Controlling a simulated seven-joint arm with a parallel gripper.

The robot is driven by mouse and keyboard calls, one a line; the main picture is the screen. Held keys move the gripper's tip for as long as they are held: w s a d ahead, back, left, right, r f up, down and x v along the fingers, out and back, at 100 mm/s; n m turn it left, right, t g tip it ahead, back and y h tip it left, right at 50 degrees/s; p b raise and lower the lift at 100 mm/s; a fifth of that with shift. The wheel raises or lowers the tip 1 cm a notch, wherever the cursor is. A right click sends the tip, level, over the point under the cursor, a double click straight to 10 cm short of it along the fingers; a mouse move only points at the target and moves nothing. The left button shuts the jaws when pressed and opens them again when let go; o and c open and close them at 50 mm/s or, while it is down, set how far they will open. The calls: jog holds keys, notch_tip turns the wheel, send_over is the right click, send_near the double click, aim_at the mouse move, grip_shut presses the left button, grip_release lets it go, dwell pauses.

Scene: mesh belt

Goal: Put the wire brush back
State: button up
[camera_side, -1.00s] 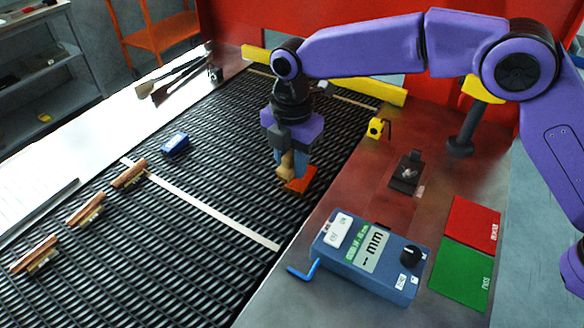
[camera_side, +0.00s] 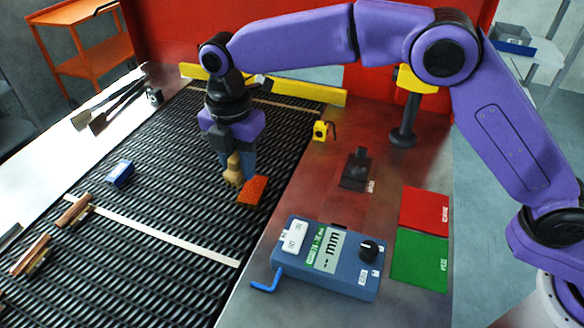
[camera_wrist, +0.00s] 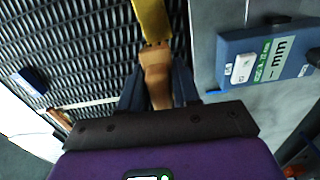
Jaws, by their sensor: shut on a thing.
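My gripper (camera_side: 236,168) is shut on the wire brush, over the right part of the black mesh belt (camera_side: 165,205). The brush has a tan wooden handle (camera_side: 232,172), held between the fingers, and a flat orange-brown head (camera_side: 252,191) to the right of it. In the wrist view the handle (camera_wrist: 156,75) sits between the two fingers (camera_wrist: 157,85), and the head shows as a golden strip (camera_wrist: 152,20) pointing away. I cannot tell whether the head touches the belt.
A blue gauge box (camera_side: 328,258) with a blue hex key (camera_side: 266,282) stands right of the belt. Red (camera_side: 425,211) and green (camera_side: 420,259) mats, a black fixture (camera_side: 357,170) and a yellow tape measure (camera_side: 320,131) are nearby. A blue block (camera_side: 120,174) and wood-coloured pieces (camera_side: 74,211) lie left.

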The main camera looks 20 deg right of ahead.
jog(key=d+r+m, duration=0.3)
jog(key=d, duration=0.7)
jog(key=s+d+r+m, duration=0.1)
jog(key=d+r+m, duration=0.15)
jog(key=d, duration=0.65)
jog(key=d+r+m, duration=0.2)
jog(key=d+m, duration=0.1)
jog(key=d, duration=0.7)
jog(key=s+d+f+m, duration=0.2)
jog(key=s+d+m, duration=0.3)
jog(key=s+d, duration=0.3)
jog(key=s+d+f+m, duration=0.2)
jog(key=s+d+m, duration=0.25)
jog(key=s, duration=0.65)
send_over(424, 167)
jog(key=s, duration=0.1)
notch_tip(424, 167, down, 9)
jog(key=shift+r, duration=0.1)
jog(key=shift+w+f, duration=0.35)
jog(key=shift+f, duration=0.15)
jog(key=shift+w+f, duration=0.1)
jog(key=shift+f, duration=1.5)
